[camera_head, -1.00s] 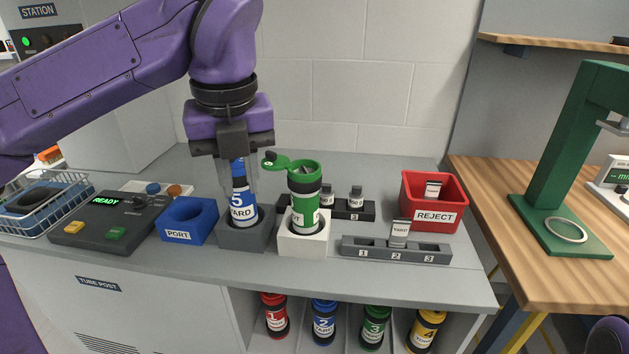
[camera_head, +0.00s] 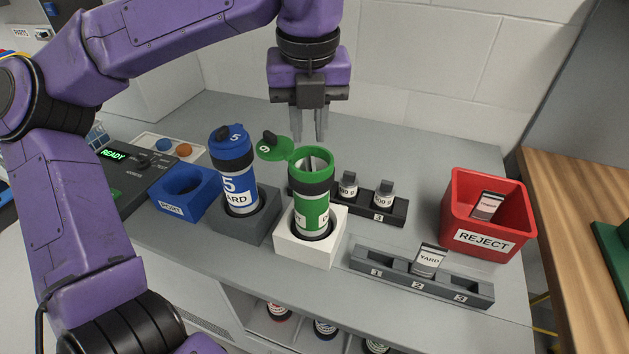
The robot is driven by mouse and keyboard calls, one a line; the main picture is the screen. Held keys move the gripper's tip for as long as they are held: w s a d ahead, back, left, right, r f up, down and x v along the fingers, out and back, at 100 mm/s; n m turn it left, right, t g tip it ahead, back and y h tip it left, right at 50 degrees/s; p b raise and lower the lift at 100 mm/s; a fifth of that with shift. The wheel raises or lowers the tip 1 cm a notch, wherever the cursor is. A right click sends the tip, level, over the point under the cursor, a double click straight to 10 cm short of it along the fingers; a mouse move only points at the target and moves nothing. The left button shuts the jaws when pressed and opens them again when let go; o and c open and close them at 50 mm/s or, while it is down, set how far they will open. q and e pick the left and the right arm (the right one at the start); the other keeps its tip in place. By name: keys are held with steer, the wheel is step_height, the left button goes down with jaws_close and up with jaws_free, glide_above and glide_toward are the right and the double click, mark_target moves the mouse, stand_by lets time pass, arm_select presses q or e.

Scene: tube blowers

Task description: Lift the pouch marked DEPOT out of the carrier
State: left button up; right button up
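The green carrier (camera_head: 312,207) stands upright in a white holder block (camera_head: 303,247), its green lid (camera_head: 275,149) flipped open to the left. The top of a grey pouch (camera_head: 315,163) shows inside its mouth; its marking is hidden, so I cannot read whether it says DEPOT. The carrier's white label is only partly visible, starting with D. My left gripper (camera_head: 309,124) points down above and behind the green carrier. Its fingers are apart with nothing between them. My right gripper is not in view.
A blue carrier (camera_head: 232,168) marked 5 stands closed in a grey block beside the green one. A dark rack (camera_head: 389,209) with small weights is behind right. A numbered grey rack (camera_head: 385,272) holds a YARD pouch (camera_head: 429,260). The red REJECT bin (camera_head: 488,240) holds another pouch. A blue PORT block (camera_head: 184,194) is left.

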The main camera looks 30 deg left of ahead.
mark_target(310, 164)
arm_select(q)
steer(key=f, duration=0.3)
steer(key=w+f, duration=0.1)
steer(key=f, duration=0.2)
steer(key=shift+w+a+f+p, duration=0.1)
steer(key=shift+a+f+p, duration=0.05)
steer(key=shift+p, duration=0.25)
steer(key=shift+a+f, duration=0.1)
steer(key=shift+f, duration=0.1)
jaws_close()
steer(key=shift+r, duration=0.1)
step_height(310, 164, up, 18)
steer(key=p, duration=0.1)
